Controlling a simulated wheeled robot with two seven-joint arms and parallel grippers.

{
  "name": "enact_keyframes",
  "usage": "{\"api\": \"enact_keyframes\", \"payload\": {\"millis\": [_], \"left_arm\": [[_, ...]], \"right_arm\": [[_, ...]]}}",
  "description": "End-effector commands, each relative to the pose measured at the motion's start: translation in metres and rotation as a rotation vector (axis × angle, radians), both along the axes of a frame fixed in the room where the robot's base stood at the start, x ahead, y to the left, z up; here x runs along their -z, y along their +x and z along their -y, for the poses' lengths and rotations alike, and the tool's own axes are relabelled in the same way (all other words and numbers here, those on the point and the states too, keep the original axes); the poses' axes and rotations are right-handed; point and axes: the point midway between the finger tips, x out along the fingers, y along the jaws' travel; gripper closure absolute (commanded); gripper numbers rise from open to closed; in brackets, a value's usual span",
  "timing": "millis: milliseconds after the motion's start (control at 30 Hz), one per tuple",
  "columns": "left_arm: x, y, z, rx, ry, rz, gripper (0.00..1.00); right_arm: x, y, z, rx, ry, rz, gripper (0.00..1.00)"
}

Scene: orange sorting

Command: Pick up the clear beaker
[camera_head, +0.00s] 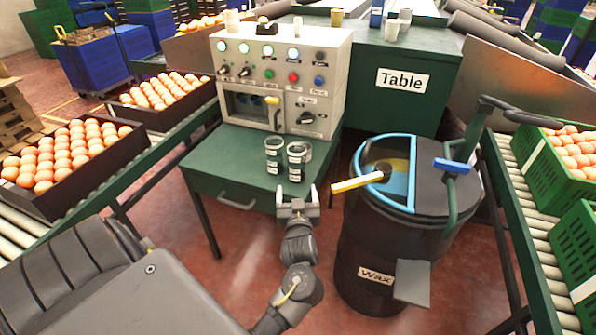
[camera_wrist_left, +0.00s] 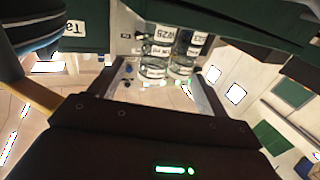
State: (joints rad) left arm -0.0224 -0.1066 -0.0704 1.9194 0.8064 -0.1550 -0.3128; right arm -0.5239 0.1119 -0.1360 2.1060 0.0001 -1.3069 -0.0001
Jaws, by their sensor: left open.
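Two clear beakers with dark bands and white labels stand upright, side by side, near the front edge of the small green table (camera_head: 222,160). In the head view one is the left beaker (camera_head: 274,154), the other the right beaker (camera_head: 297,160). My left gripper (camera_head: 297,190) is open and empty, just in front of the table edge and apart from the beakers. In the left wrist view the fingers (camera_wrist_left: 163,82) are spread, and the two beakers (camera_wrist_left: 154,65) (camera_wrist_left: 183,66) appear beyond them, upside down. My right gripper is not in view.
A control box (camera_head: 285,75) with buttons stands behind the beakers. A black wax barrel (camera_head: 375,240) with a yellow-handled tool (camera_head: 357,183) stands close on the right. Conveyors with crates of oranges (camera_head: 70,155) (camera_head: 575,150) flank both sides.

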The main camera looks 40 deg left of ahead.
Motion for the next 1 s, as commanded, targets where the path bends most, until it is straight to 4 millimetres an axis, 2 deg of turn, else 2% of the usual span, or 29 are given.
{"api": "enact_keyframes", "payload": {"millis": [400, 667, 767, 1000], "left_arm": [[0.0, 0.038, -0.033, 0.002, 0.004, -0.001, 0.23], [0.001, 0.045, -0.038, 0.003, 0.001, -0.002, 0.23], [0.001, 0.055, -0.045, 0.002, 0.004, -0.002, 0.23], [0.002, 0.08, -0.065, 0.004, 0.002, -0.002, 0.23]], "right_arm": [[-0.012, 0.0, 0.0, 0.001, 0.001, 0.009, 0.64], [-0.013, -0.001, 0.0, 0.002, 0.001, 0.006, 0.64], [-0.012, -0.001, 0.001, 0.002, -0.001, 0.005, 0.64], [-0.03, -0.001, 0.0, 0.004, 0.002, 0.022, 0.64]]}}
